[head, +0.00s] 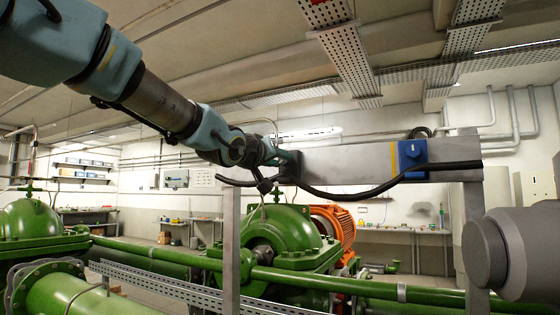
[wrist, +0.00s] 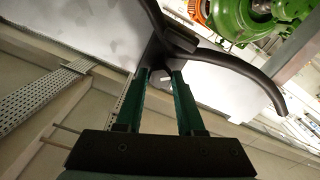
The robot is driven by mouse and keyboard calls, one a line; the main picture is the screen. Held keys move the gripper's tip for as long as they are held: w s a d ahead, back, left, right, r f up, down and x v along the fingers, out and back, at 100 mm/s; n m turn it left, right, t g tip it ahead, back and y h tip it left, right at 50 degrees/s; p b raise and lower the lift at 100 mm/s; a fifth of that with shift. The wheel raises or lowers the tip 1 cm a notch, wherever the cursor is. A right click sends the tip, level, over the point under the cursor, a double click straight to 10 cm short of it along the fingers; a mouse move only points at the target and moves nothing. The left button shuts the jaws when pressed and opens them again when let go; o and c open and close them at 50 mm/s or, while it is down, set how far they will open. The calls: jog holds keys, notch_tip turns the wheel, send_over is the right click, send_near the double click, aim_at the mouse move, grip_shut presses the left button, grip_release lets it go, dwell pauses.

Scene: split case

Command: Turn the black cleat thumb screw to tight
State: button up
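The black thumb screw (wrist: 161,79) shows in the wrist view on a dark cleat (wrist: 178,45), with a pale line across it. My gripper's two green fingers (wrist: 161,88) reach up on either side of the screw. The screw fills most of the gap between the tips, but I cannot tell whether both fingers press on it. In the head view my gripper (head: 283,157) is at the left end of a grey metal beam (head: 350,162), over the cleat, and hides the screw. A black cable (head: 345,193) runs through the cleat and sags along the beam.
A blue box (head: 413,160) beside a yellow stripe sits on the beam to the right. Grey posts (head: 231,245) stand below the beam. Green pumps (head: 280,238), an orange motor (head: 335,228) and green pipes fill the space below and behind. A grey cylinder (head: 525,250) stands at the near right.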

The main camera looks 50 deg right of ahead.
grip_shut()
jog(key=shift+m, duration=0.3)
jog(key=m+b, duration=0.1)
jog(key=m, duration=0.3)
jog(key=shift+f+m+b, duration=0.1)
jog(key=shift+m+b, duration=0.2)
jog(key=shift+b, duration=0.1)
jog(key=m+b, duration=0.1)
jog(key=m, duration=0.4)
jog(key=m+b, duration=0.1)
jog(key=m, duration=0.5)
jog(key=shift+m, duration=0.4)
jog(key=m+b, duration=0.1)
jog(key=m, duration=0.2)
jog(key=shift+w+m, duration=0.1)
jog(key=shift+m, duration=1.8)
